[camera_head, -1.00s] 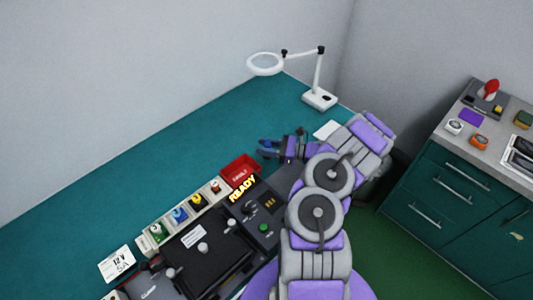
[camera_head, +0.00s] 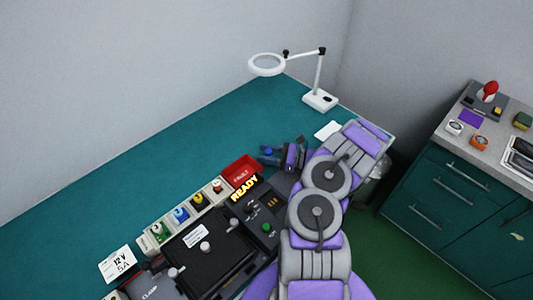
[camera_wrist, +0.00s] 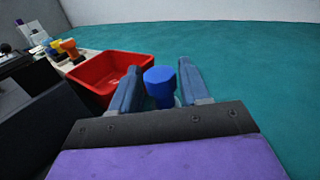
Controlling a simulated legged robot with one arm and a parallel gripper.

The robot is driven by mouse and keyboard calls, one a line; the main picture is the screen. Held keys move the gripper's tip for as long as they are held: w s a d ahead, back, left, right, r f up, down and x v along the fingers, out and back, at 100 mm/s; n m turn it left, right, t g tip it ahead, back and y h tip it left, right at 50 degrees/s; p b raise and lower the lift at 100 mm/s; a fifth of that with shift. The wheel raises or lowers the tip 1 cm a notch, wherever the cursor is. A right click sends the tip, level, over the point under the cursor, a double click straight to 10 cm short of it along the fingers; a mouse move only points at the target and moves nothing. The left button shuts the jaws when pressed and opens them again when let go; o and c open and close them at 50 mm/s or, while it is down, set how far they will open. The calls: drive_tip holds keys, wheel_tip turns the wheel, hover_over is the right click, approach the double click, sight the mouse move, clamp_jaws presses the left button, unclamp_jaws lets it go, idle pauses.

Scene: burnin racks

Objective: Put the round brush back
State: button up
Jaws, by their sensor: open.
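My gripper (camera_head: 267,155) is low over the teal bench, just right of the red bin; it also shows in the wrist view (camera_wrist: 158,70). Its two blue-grey fingers are open. A blue faceted knob-like thing (camera_wrist: 160,80) with a pale base stands upright between them, with gaps visible at its sides. In the head view it is only a small blue spot (camera_head: 268,150). I cannot make out for certain which thing is the round brush; no bristles are visible.
A red bin (camera_head: 240,168) sits close left of my gripper. Beside it is a pale rack (camera_head: 187,214) with several coloured-top pieces and a dark station reading READY (camera_head: 205,250). A magnifier lamp (camera_head: 319,98) stands behind. The back bench is clear. A cabinet (camera_head: 450,190) stands right.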

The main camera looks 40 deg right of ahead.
drive_tip(key=p+v, duration=0.1)
drive_tip(key=v, duration=1)
drive_tip(key=shift+d+p, duration=0.25)
drive_tip(key=shift+p, duration=0.1)
drive_tip(key=shift+s+r, duration=0.1)
drive_tip(key=shift+r, duration=0.05)
drive_tip(key=w+a+r+n+g+y, duration=0.2)
drive_tip(key=a+r+n+g, duration=0.4)
drive_tip(key=a+r, duration=0.45)
drive_tip(key=w+a+r+n+g+y, duration=0.1)
drive_tip(key=w+a+r+n+g, duration=0.2)
drive_tip(key=a+r+n+g, duration=0.7)
drive_tip(key=s+a+r+n+g+h, duration=0.1)
drive_tip(key=s+a+r+n+h, duration=0.2)
drive_tip(key=s+a, duration=0.55)
drive_tip(key=s+a+r+n+h, duration=0.1)
drive_tip(key=s+a+n+h, duration=0.3)
drive_tip(key=s+a, duration=0.45)
drive_tip(key=s+d+n+t+h, duration=0.2)
drive_tip(key=s+d+n+h, duration=0.2)
drive_tip(key=s+h, duration=0.4)
drive_tip(key=s+d, duration=0.1)
drive_tip(key=s, duration=0.4)
drive_tip(key=shift+h, duration=0.3)
drive_tip(key=shift+r, duration=0.15)
